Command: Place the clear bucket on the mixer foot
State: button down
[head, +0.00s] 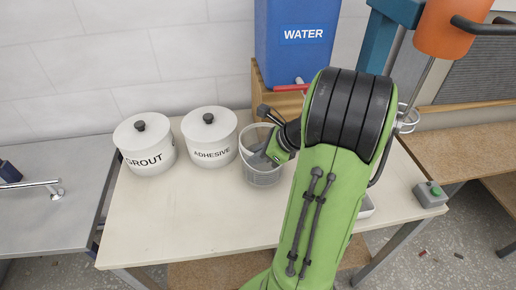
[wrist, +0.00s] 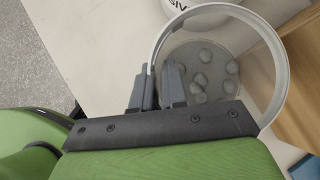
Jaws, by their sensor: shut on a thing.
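The clear bucket (head: 262,174) stands on the pale table, to the right of the adhesive pot. In the wrist view its pale rim (wrist: 272,68) passes between the fingers, and several grey lumps lie inside on its bottom. My gripper (wrist: 162,84) is shut on the near-left wall of the bucket, one finger outside and one inside. In the head view my green arm hides part of the bucket and of the table behind it. The mixer (head: 452,30), with an orange body and a whisk, is at the upper right; its foot is mostly hidden by my arm.
The grout pot (head: 146,146) and adhesive pot (head: 210,138) stand left of the bucket. A blue water tank (head: 297,50) sits on a wooden stand (head: 258,92) behind. A grey box with a green button (head: 430,194) is at the right edge. The table front (head: 170,235) is clear.

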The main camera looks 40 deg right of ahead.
jog(key=shift+f, duration=0.8)
jog(key=c, duration=1.2)
grip_release()
jog(key=shift+o, duration=0.2)
